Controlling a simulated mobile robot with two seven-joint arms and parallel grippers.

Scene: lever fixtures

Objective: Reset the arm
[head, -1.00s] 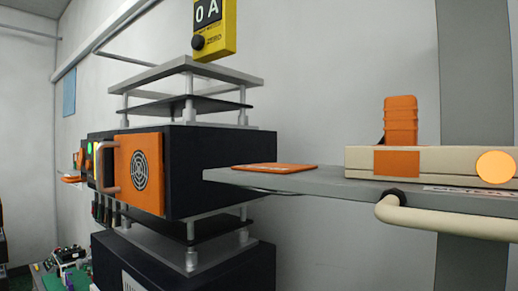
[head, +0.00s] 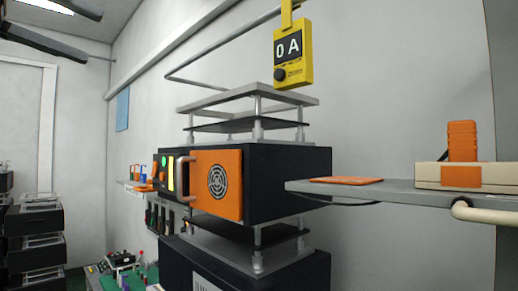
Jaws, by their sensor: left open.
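My left gripper (head: 93,36) shows at the upper left of the head view as two dark fingers with a gap between them. It is open, with nothing between the fingers, and is apart from the equipment. A dark box (head: 287,183) stands mid-view with an orange front panel (head: 217,186) bearing a round vent. A curved light handle (head: 185,178) is at the panel's left edge. I cannot tell which part is the arm the task names. My right gripper is not in view.
A yellow "0 A" meter (head: 292,55) hangs above the stacked plates (head: 235,96). A grey shelf (head: 410,189) juts in from the right, carrying a beige case (head: 478,174). Dark stacked units (head: 35,240) stand at the left.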

